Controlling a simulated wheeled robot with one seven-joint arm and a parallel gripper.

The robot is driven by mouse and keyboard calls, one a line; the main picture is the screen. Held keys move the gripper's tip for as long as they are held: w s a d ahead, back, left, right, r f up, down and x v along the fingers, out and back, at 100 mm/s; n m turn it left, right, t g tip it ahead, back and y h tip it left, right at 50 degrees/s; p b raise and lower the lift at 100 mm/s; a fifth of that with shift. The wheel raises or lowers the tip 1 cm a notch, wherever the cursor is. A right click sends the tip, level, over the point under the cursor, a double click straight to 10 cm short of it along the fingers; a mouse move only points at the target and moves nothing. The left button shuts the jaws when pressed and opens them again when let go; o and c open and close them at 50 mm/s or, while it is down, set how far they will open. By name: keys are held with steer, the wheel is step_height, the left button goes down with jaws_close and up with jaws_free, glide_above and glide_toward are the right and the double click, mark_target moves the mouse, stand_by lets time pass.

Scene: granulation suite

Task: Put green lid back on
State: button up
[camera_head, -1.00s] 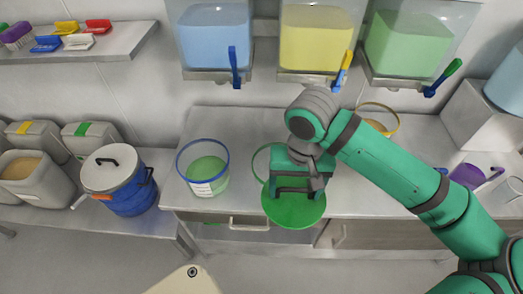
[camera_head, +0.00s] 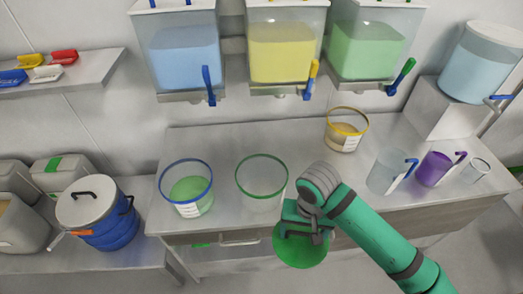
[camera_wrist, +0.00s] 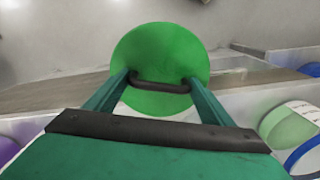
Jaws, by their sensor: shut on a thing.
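The green lid (camera_head: 300,250) is a flat round disc with a dark handle, which shows in the wrist view (camera_wrist: 160,85). My gripper (camera_head: 305,228) is shut on the lid's handle, and the lid hangs at the front edge of the bench, partly covered by the gripper in the head view. The green-rimmed bucket (camera_head: 261,185) stands open on the bench, left of and behind my gripper. It looks clear and empty. The blue-rimmed bucket (camera_head: 186,190) to its left holds green liquid. The yellow-rimmed bucket (camera_head: 346,130) stands further back with tan contents.
A clear jug (camera_head: 388,172), a purple jug (camera_head: 433,168) and a glass beaker (camera_head: 475,171) stand on the right of the bench (camera_head: 230,135). Dispensers with blue, yellow and green liquid hang above. A blue drum (camera_head: 112,228) stands left.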

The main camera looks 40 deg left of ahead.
steer(key=w+d+f+m, duration=0.2)
steer(key=d+f, duration=0.3)
steer(key=f, duration=0.4)
steer(key=w+d+f+m, duration=0.2)
steer(key=w+d+f, duration=0.3)
steer(key=f, duration=0.3)
steer(key=w+d+f+m, duration=0.2)
steer(key=d+f, duration=0.4)
steer(key=f, duration=0.3)
steer(key=shift+w+f+m, duration=0.3)
steer(key=shift+w, duration=0.45)
